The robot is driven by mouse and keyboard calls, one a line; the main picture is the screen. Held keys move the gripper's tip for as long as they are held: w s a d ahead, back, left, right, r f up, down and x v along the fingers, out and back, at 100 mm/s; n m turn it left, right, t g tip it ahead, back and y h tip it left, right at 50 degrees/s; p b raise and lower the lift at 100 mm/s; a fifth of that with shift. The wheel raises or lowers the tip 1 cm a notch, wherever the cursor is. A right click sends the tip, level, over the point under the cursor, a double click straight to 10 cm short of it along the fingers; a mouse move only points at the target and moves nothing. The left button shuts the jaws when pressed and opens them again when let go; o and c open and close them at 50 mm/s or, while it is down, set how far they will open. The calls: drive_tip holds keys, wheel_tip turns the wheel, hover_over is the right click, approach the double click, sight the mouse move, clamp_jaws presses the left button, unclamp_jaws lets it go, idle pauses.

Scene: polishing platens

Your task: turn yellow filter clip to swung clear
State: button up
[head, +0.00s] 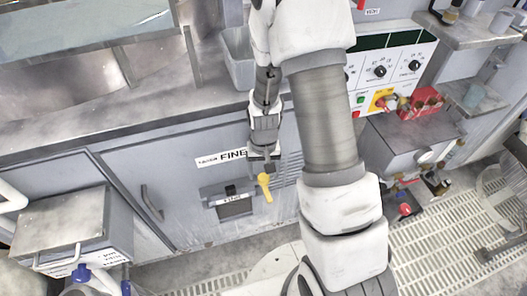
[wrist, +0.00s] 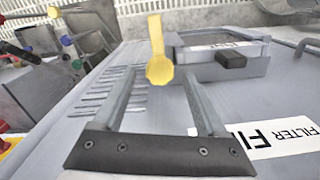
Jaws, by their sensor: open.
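The yellow filter clip (head: 266,188) is on the grey cabinet front, just right of a grey filter box (head: 214,190) with a black knob. Its round end is up and its narrow tail points down in the head view. In the wrist view the clip (wrist: 156,50) shows between and beyond the fingertips, its round end towards me. My gripper (head: 263,164) is open and empty, just above the clip in the head view. Both fingers of my gripper (wrist: 159,74) show in the wrist view, apart. I cannot tell whether either touches the clip.
A white FILTER FINE label (head: 222,157) is above the filter box. A vent grille (wrist: 115,103) lies beside the clip. A door handle (head: 151,203) is at left. A control panel (head: 393,66) and a grey box (head: 411,140) stand at right. Grated floor lies below.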

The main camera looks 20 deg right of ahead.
wheel_tip(320, 180, up, 16)
drive_tip(key=p, duration=0.3)
drive_tip(key=shift+r+p, duration=0.15)
drive_tip(key=shift+p, duration=0.15)
wheel_tip(320, 180, up, 16)
drive_tip(key=n+t+p, duration=0.1)
drive_tip(key=t+p, duration=0.2)
drive_tip(key=p, duration=0.1)
hover_over(264, 177)
drive_tip(key=s, duration=0.5)
drive_tip(key=s+r+n+t+p, duration=0.1)
drive_tip(key=s+r+t+p, duration=0.1)
drive_tip(key=s+r, duration=0.7)
wheel_tip(264, 177, up, 3)
drive_tip(key=shift+a+f+t+p, duration=0.1)
drive_tip(key=shift+a+t+p, duration=0.2)
drive_tip(key=shift+p, duration=0.4)
